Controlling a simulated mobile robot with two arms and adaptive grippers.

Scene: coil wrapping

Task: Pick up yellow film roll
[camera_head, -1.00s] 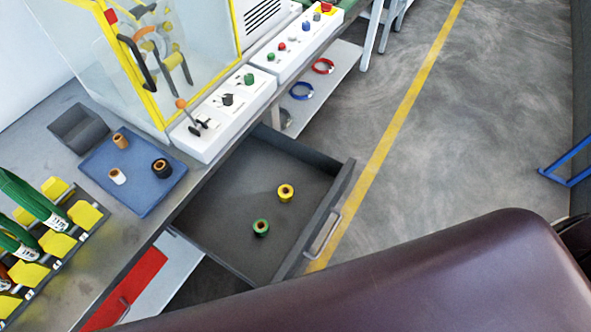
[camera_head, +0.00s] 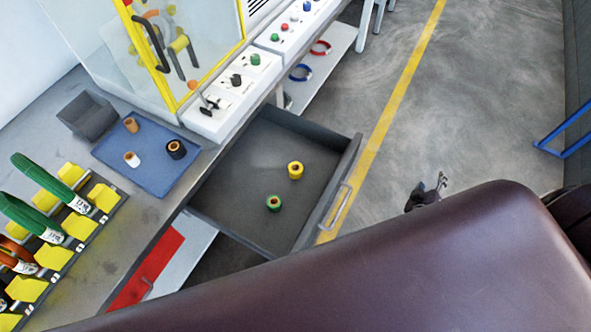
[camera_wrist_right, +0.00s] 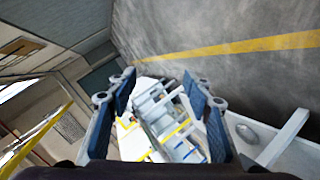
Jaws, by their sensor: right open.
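The yellow film roll (camera_head: 295,170) lies in the open grey drawer (camera_head: 243,215), near the drawer's front side. A green roll (camera_head: 274,203) lies in the same drawer, close to the yellow one. My right gripper (camera_head: 440,182) shows partly above the edge of my dark body, over the floor to the right of the drawer and apart from it. In the right wrist view my right gripper (camera_wrist_right: 165,98) is open, with nothing between its fingers. The yellow roll cannot be made out in that view. My left gripper is not in view.
A blue tray (camera_head: 150,180) with several small rolls lies on the worktop beside a grey bin (camera_head: 88,116). A yellow-framed glass enclosure (camera_head: 150,50) and control boxes (camera_head: 232,95) stand behind. The drawer handle (camera_head: 338,207) juts out over the floor.

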